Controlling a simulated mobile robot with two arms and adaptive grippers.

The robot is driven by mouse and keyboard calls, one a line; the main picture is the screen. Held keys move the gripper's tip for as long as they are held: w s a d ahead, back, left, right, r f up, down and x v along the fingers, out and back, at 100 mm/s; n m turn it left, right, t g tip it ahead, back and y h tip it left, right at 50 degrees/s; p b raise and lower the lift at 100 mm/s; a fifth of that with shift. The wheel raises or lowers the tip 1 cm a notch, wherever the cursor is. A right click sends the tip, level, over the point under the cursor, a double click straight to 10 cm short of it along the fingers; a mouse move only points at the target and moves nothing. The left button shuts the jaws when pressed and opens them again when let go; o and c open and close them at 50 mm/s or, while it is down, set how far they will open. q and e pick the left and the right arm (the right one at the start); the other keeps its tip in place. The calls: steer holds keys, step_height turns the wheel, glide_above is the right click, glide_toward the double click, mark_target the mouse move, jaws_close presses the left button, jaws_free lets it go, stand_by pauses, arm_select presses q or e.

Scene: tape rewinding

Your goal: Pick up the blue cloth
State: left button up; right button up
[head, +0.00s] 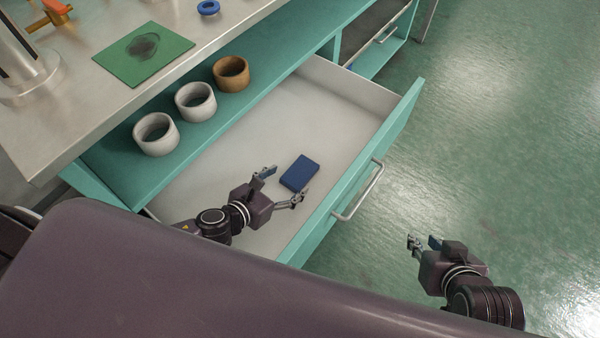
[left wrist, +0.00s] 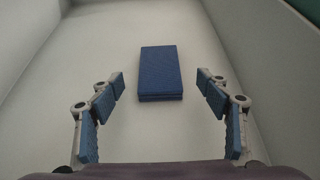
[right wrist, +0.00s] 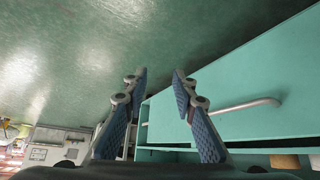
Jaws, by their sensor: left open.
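The blue cloth (head: 300,173) is a folded dark blue rectangle lying flat on the floor of the open drawer (head: 335,103). In the left wrist view the cloth (left wrist: 160,72) is centred ahead, between the lines of the two fingers. My left gripper (head: 279,187) is inside the drawer, open and empty, just short of the cloth and not visibly touching it. Its fingers (left wrist: 160,95) are spread wider than the cloth. My right gripper (head: 424,243) is outside the drawer above the green floor, empty, with a gap between its fingers (right wrist: 160,85).
Two white rings (head: 195,102) and a brown ring (head: 231,74) stand on the teal ledge behind the drawer. A green mat (head: 170,52) and a blue ring (head: 208,8) are on the metal worktop. The drawer front has a metal handle (head: 360,192). Open floor is at the right.

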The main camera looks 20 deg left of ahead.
mark_target(296, 176)
arm_select(q)
steer(key=b+x, duration=0.1)
steer(key=x, duration=0.3)
steer(key=shift+w+f+b, duration=0.1)
steer(key=shift+f+b, duration=0.3)
steer(key=shift+f, duration=0.05)
steer(key=shift+w, duration=0.15)
arm_select(e)
steer(key=w+a+r+t+y, duration=0.1)
steer(key=w+a+r+t, duration=0.2)
steer(key=w+r+t, duration=0.2)
steer(key=w+r, duration=0.2)
steer(key=w, duration=0.1)
steer(key=shift+r, duration=0.2)
arm_select(q)
steer(key=c, duration=1.2)
steer(key=shift+r, duration=0.1)
arm_select(e)
steer(key=shift+f, duration=0.15)
